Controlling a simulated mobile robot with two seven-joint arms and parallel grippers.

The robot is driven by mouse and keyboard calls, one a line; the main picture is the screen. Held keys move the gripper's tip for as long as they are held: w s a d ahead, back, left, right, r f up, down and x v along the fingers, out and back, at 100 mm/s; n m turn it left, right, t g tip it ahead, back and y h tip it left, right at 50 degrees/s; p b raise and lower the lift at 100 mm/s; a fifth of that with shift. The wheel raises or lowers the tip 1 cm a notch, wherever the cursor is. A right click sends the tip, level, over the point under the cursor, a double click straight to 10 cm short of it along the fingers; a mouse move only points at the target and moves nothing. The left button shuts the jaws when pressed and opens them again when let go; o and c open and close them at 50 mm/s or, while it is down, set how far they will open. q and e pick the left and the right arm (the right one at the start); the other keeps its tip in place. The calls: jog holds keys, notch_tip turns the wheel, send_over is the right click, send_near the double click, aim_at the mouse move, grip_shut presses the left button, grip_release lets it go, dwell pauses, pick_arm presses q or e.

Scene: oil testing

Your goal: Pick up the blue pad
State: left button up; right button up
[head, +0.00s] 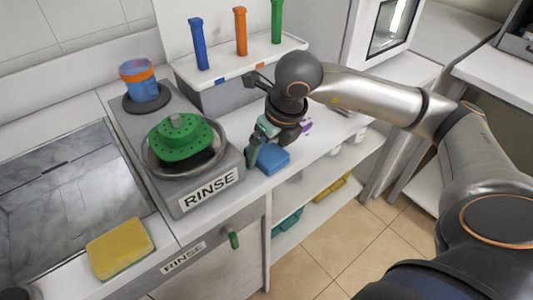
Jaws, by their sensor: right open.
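The blue pad (270,159) lies on the white counter just right of the rinse station. My right gripper (254,152) reaches down to it from above and behind. Its teal and dark fingers are open, with one finger at the pad's left edge. Whether the fingers touch the pad I cannot tell, and part of the pad's rear is hidden by the gripper. My left gripper is not in the head view.
Left of the pad stands the rinse station (210,194) with a green perforated part (180,140) in its bowl. A yellow sponge (120,247) lies by the sink (65,195). A rack (240,68) with upright colored handles stands behind. The counter's front edge is close.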

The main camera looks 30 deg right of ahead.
aim_at(263, 148)
jog(key=shift+c, duration=0.4)
jog(key=c, duration=1.1)
jog(key=shift+o, duration=0.2)
jog(key=shift+r, duration=0.1)
jog(key=shift+r, duration=0.4)
notch_tip(263, 148, up, 2)
jog(key=shift+r, duration=0.2)
jog(key=s+a+r, duration=0.6)
jog(key=s+r, duration=0.3)
jog(key=s, duration=0.3)
jog(key=shift+s+r+p, duration=0.3)
jog(key=shift+s+r, duration=0.05)
